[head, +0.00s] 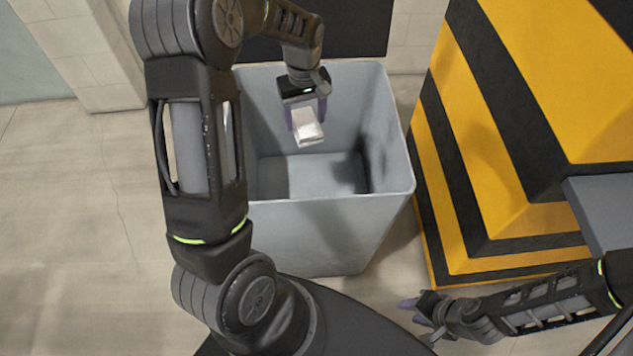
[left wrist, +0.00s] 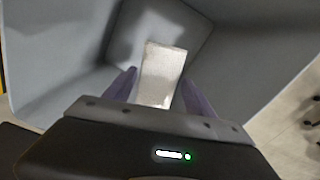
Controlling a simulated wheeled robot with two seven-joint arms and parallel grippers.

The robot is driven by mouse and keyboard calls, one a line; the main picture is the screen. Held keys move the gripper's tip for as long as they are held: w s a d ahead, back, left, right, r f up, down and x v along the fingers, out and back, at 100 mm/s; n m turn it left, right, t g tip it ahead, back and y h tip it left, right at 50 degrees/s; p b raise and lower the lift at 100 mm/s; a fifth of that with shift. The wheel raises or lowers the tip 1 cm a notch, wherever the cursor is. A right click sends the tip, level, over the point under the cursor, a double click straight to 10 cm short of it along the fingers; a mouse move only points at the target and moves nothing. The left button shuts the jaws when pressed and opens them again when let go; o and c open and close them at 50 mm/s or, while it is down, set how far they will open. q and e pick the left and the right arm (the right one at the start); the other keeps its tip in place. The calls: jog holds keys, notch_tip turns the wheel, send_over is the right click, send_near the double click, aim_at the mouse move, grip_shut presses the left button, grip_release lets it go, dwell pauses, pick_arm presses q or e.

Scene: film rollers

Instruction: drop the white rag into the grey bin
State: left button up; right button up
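The white rag (head: 308,128) is a small folded pale piece between the purple fingers of my left gripper (head: 307,112). It also shows between the fingers in the left wrist view (left wrist: 162,72). My left gripper looks shut on the rag, with its fingers at the rag's two sides. It points down inside the mouth of the grey bin (head: 330,215), with the rag above the bin's floor. The bin stands upright and open. My right gripper (head: 413,312) is low at the right, outside the bin, with its fingertips apart and nothing between them.
A yellow-and-black striped block (head: 480,150) stands close to the bin's right side. A pale wall with a pillar (head: 75,50) and a dark panel (head: 350,35) are behind. The floor (head: 75,230) at the left is clear.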

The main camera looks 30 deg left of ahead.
pick_arm(q)
jog(key=o, duration=0.4)
notch_tip(320, 180, up, 8)
jog(key=shift+f, duration=0.1)
dwell(0.5)
dwell(0.7)
